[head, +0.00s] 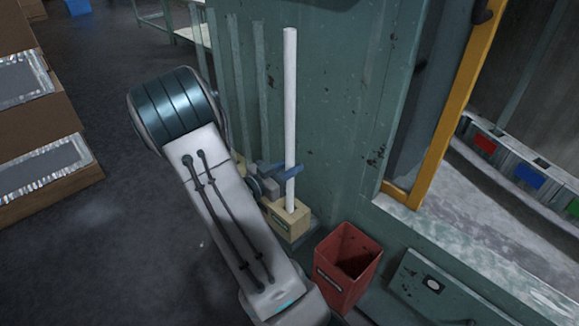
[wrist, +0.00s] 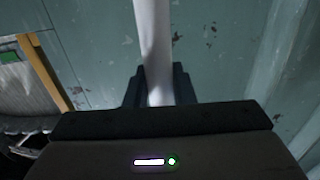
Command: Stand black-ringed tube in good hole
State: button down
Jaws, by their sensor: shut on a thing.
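A long white tube (head: 290,90) stands nearly upright in front of the green wall. My gripper (head: 285,175) is shut on it low down, just above a beige block (head: 289,224). The tube's lower end meets the top of the block; I cannot tell whether it is inside a hole or resting on the surface. In the wrist view the tube (wrist: 155,45) runs up between the dark fingers of my gripper (wrist: 159,90). No black ring shows on the visible part of the tube, and no hole can be made out.
A red bin (head: 346,262) stands right of the block. A yellow-framed opening (head: 452,105) is at the right, with a rack (head: 520,165) bearing red, blue and green patches beyond. Cardboard boxes (head: 40,110) stand far left. Dark floor (head: 105,245) at left is clear.

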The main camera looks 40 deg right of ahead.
dwell(0.3)
jog(key=c, duration=1.1)
grip_release()
jog(key=shift+c, duration=0.2)
